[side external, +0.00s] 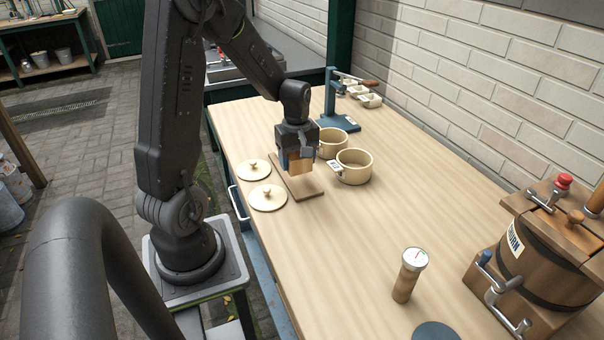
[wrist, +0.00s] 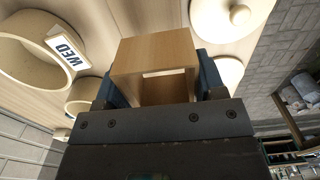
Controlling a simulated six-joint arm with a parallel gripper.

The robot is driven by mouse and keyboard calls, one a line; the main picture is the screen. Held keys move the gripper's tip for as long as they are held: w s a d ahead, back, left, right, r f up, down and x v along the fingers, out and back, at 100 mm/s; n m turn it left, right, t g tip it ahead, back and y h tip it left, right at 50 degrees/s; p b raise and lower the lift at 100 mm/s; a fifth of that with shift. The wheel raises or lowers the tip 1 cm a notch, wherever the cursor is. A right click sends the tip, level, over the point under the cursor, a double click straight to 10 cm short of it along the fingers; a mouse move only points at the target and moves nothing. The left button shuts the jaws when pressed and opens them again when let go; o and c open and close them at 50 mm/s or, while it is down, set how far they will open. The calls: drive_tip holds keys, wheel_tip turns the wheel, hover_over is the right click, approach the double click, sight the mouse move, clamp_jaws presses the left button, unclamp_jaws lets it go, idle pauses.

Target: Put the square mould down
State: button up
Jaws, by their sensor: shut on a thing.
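The square mould (wrist: 158,50) is a light wooden open-ended box. My gripper (wrist: 153,88) is shut on it, with a blue finger on each side in the wrist view. In the side view the mould (side external: 294,167) hangs under my gripper (side external: 297,160), over or at a thin brown wooden board (side external: 308,187) on the bench. I cannot tell whether the mould touches the board. The mould hides part of the board.
Two cream crocks (side external: 354,166) (side external: 332,143) stand right of the board, the nearer with a tag. Two round lids (side external: 267,197) (side external: 253,170) lie to its left. A blue press stand (side external: 338,122) is behind. A dial thermometer (side external: 409,275) and wooden churn (side external: 545,262) stand nearer. The bench middle is clear.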

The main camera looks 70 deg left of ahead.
sight(302, 183)
drive_tip(key=shift+w+d+f, duration=0.35)
drive_tip(key=shift+w+f, duration=0.05)
drive_tip(key=shift+w, duration=0.15)
drive_tip(key=shift+f, duration=2)
drive_tip(key=o, duration=0.8)
drive_tip(key=shift+f, duration=0.15)
